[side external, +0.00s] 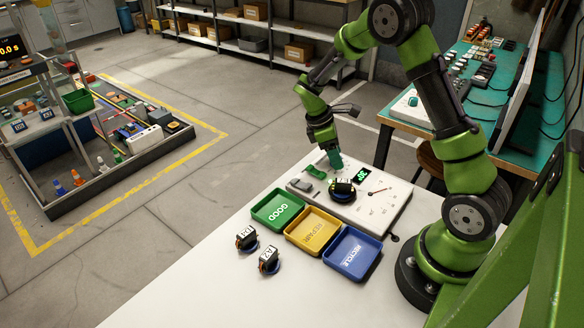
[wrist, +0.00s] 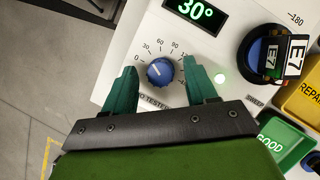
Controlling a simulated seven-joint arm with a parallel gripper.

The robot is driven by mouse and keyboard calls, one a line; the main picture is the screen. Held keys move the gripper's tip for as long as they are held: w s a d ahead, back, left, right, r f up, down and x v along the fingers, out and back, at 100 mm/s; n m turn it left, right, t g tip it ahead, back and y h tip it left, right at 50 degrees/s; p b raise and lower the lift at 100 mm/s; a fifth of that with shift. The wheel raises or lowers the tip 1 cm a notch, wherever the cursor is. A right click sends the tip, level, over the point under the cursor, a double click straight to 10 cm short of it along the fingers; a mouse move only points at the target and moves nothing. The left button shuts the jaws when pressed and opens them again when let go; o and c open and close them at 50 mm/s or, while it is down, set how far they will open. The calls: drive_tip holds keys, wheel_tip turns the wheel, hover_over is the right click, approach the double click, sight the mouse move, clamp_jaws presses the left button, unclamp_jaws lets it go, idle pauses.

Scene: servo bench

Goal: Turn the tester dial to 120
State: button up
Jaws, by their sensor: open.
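The blue tester dial (wrist: 160,71) sits on the white tester panel (wrist: 128,52) in the wrist view, inside a printed scale. Its white mark points to the upper left, near 30. The display (wrist: 196,10) reads 30°. My gripper (wrist: 161,69) is open, with one teal fingertip on each side of the dial; I cannot tell whether either touches it. In the side view my gripper (side external: 334,160) points down at the back of the tester (side external: 378,211), and the dial cannot be made out there. A servo marked E7 (wrist: 290,56) is mounted on the tester.
Green GOOD (side external: 257,217), yellow REPAIR (side external: 290,236) and blue RECYCLE (side external: 331,263) trays stand along the tester's near side. Two loose servos (side external: 246,238) (side external: 269,261) lie left of them. The white table's front (side external: 190,290) is clear.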

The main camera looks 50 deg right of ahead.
drive_tip(key=c, duration=1)
drive_tip(key=shift+m, duration=0.5)
drive_tip(key=m, duration=0.2)
drive_tip(key=m+y, duration=0.1)
drive_tip(key=shift+w+d+m+g+y, duration=0.1)
drive_tip(key=shift+d+m+g+y, duration=0.1)
drive_tip(key=shift+m+g+y, duration=0.15)
drive_tip(key=m, duration=0.2)
drive_tip(key=m+y, duration=0.1)
drive_tip(key=m, duration=0.1)
drive_tip(key=shift+d+m+y, duration=0.1)
drive_tip(key=shift+m+y, duration=0.15)
drive_tip(key=shift+m, duration=0.1)
drive_tip(key=m, duration=0.2)
drive_tip(key=m+y, duration=0.1)
drive_tip(key=m, duration=0.1)
drive_tip(key=shift+d+y, duration=0.1)
drive_tip(key=shift+y, duration=0.2)
drive_tip(key=shift+m+t+y, duration=0.6)
drive_tip(key=shift+m+t, duration=0.15)
drive_tip(key=shift+m, duration=1.45)
